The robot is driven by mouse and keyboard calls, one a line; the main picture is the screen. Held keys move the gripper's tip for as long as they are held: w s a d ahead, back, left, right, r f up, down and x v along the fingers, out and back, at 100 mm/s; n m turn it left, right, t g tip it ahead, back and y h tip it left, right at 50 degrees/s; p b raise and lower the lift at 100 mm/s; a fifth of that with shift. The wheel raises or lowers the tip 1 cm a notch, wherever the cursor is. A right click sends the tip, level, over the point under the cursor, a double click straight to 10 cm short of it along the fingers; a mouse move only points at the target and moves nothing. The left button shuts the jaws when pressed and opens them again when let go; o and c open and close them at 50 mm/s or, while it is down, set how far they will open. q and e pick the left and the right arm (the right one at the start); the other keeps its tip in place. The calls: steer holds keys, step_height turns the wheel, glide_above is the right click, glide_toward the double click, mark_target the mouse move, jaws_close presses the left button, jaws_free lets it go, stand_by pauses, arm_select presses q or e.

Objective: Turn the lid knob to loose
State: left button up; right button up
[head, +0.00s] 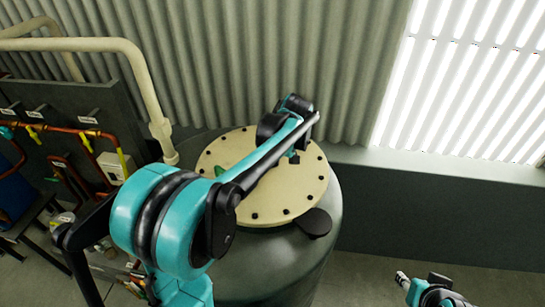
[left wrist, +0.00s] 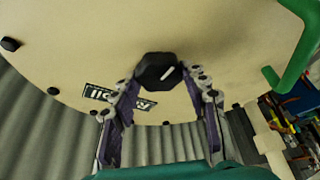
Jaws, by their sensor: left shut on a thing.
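The round cream lid (head: 284,200) with dark bolts around its rim covers a large dark tank. In the left wrist view, the lid (left wrist: 225,45) fills the upper part. A black faceted knob (left wrist: 155,68) with a white mark stands on it. My left gripper (left wrist: 163,82) is shut on this knob, a fingertip at each side. In the head view my left arm reaches over the lid and hides the knob and most of the gripper. My right arm shows only at the bottom right; its gripper's state is unclear.
A green handle (left wrist: 296,55) rises from the lid near the knob. A black label (left wrist: 108,94) lies on the lid beyond. The tank (head: 285,262) stands by a corrugated wall (head: 240,70). Pipes and valves (head: 75,130) are at the left. Floor is free at the right.

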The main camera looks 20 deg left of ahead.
arm_select(q)
steer(key=o, duration=1.2)
steer(key=shift+c, duration=0.2)
steer(key=shift+r, duration=0.1)
steer(key=v, duration=1.2)
